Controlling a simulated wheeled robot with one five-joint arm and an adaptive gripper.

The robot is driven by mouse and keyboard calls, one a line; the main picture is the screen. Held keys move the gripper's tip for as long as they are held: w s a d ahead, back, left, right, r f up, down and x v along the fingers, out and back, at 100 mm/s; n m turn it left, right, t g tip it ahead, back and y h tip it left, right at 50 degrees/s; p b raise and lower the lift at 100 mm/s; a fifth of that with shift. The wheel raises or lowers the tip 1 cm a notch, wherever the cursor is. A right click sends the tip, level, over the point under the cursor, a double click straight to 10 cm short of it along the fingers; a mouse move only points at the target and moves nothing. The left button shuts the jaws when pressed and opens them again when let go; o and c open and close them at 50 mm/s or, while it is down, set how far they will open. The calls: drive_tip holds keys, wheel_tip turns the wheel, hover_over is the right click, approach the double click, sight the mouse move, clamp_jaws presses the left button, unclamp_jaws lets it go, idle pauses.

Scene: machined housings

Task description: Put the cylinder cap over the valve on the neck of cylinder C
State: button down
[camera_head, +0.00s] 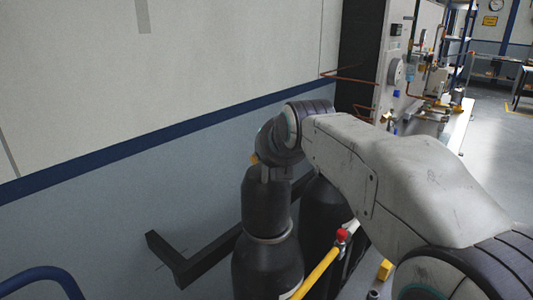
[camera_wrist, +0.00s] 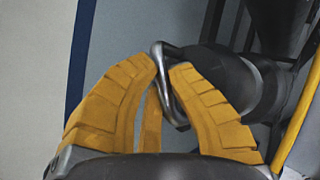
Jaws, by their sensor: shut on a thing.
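The dark cylinder cap (camera_head: 266,203) is upright on the head view's near black cylinder (camera_head: 267,272). Its lower edge meets the grey neck ring (camera_head: 270,238), with no gap that I can see. The valve is not visible there; the cap hides that part. My gripper (camera_head: 268,172) is at the cap's top, mostly hidden by my arm. In the wrist view my yellow fingers (camera_wrist: 167,66) are closed around a metal loop (camera_wrist: 164,84) at the end of the dark cap (camera_wrist: 222,75). No letter is readable on the cylinder, so I cannot tell which one it is.
A second black cylinder (camera_head: 320,215) stands close on the right, partly behind my arm. A yellow bar (camera_head: 318,272) with a red knob (camera_head: 342,235) is in front. A black wall bracket (camera_head: 205,260) runs behind the cylinders. A blue rail (camera_head: 42,275) is at lower left.

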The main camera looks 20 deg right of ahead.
drive_tip(key=c, duration=1.3)
unclamp_jaws()
drive_tip(key=shift+f, duration=0.1)
drive_tip(key=shift+o, duration=0.2)
drive_tip(key=shift+f, duration=0.1)
drive_tip(key=v, duration=1.2)
